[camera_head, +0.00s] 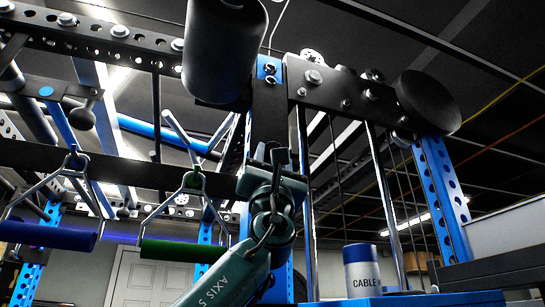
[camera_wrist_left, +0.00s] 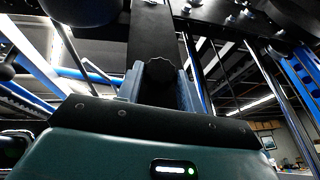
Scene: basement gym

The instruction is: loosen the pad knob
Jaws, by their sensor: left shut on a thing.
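The pad knob (camera_wrist_left: 160,73) is a black, lobed knob on a dark upright bar (camera_wrist_left: 151,35) in the left wrist view. My left gripper (camera_wrist_left: 159,84) is shut on it, with a blue-grey finger on each side. In the head view my left arm, marked AXIS 5, rises from the bottom centre, and the left gripper (camera_head: 277,158) meets the lower part of the dark bar (camera_head: 268,110). The arm and gripper mostly hide the knob there. A thick dark roller pad (camera_head: 222,55) is above and to the left. My right gripper is not in view.
A blue handle (camera_head: 45,236) and a green handle (camera_head: 183,251) hang on the left. A round black pad (camera_head: 428,102) is at the upper right. A can marked CABLE (camera_head: 362,270) stands at the lower right. Steel guide rods run close to the arm's right.

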